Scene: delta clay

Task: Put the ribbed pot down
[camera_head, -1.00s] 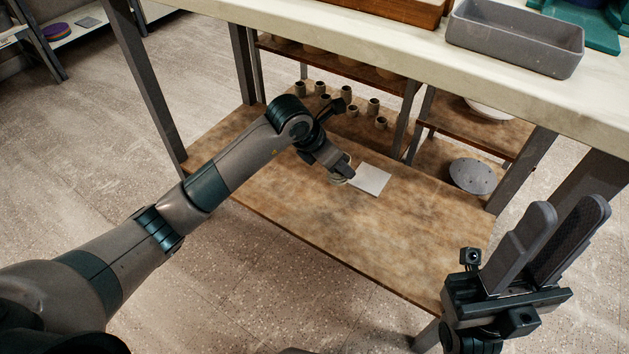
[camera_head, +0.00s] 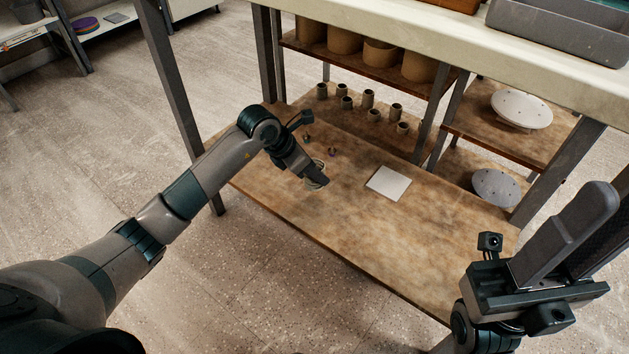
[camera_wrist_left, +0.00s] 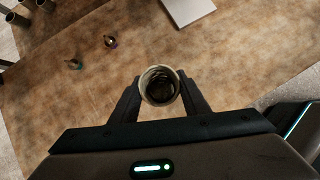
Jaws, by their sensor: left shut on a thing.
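The ribbed pot (camera_wrist_left: 159,86) sits between the two fingers of my left gripper (camera_wrist_left: 160,98) in the left wrist view, its round open mouth facing the camera. In the head view my left gripper (camera_head: 317,181) is over the low wooden shelf (camera_head: 345,215), and the pot (camera_head: 314,168) is mostly hidden behind it. I cannot tell whether the pot's base touches the shelf. My right gripper (camera_head: 590,235) is at the right edge of the head view, its fingers apart and nothing visible between them.
A white square tile (camera_head: 388,183) lies on the shelf right of my left gripper. Two tiny objects (camera_wrist_left: 110,41) lie nearby. Several small cups (camera_head: 367,99) stand behind. A speckled disc (camera_head: 496,187) lies at right. The shelf's front is clear. The worktop (camera_head: 420,35) overhangs.

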